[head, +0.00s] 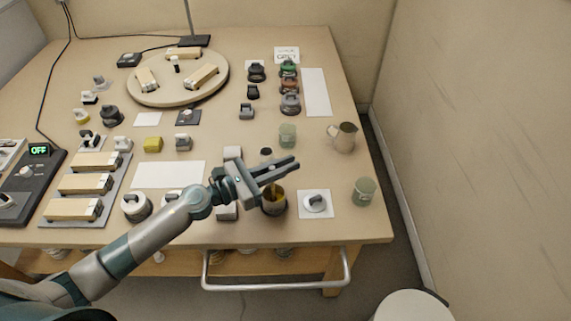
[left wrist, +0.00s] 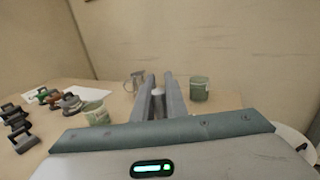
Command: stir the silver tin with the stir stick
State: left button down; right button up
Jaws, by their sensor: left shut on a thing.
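My left gripper (head: 284,167) reaches in from the left, its fingers pointing right above the front of the bench. It is shut on a slim grey piece (left wrist: 158,102), seen between the fingers in the left wrist view; this appears to be the stir stick, mostly hidden. A round grey tin (head: 273,209) with mustard-yellow inside stands directly below the fingers. It looks like the silver tin, partly covered by the gripper. I cannot tell whether the stick's lower end is inside it. My right gripper is not in view.
A white card with a grey-knobbed lid (head: 315,204) lies right of the tin, and a green cup (head: 364,191) stands further right. A metal pitcher (head: 345,137) and another green cup (head: 288,136) stand behind. A rail (head: 277,286) runs below the front edge.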

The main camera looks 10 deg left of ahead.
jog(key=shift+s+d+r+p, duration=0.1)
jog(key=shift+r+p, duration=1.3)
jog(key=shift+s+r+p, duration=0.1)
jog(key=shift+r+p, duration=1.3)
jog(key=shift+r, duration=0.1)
